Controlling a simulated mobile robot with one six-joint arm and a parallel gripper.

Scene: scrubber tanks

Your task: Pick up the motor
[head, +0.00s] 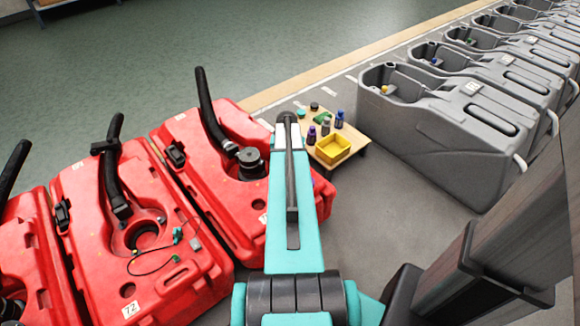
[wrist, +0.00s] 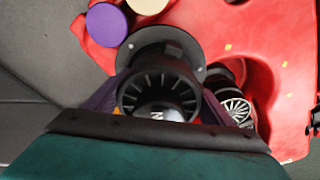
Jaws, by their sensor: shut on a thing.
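In the wrist view a black, finned, round motor (wrist: 160,92) with a wide grey flange sits between the fingers of my gripper (wrist: 162,105), which is shut on it. A red tank lies behind it. In the head view my turquoise arm reaches forward over the nearest side of the red tank (head: 205,190) and hides my gripper. A black round unit (head: 249,160) on a wide flange shows on that tank, just left of the arm. I cannot tell whether it is the held motor. Whether the motor is clear of its seat is also unclear.
Other red tanks (head: 75,190) with black hoses stand to the left. A low wooden table (head: 350,145) with bottles and a yellow bin (head: 333,148) stands to the right of my arm. Grey tanks (head: 450,160) line the right. A purple cap (wrist: 107,25) is near the motor in the wrist view.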

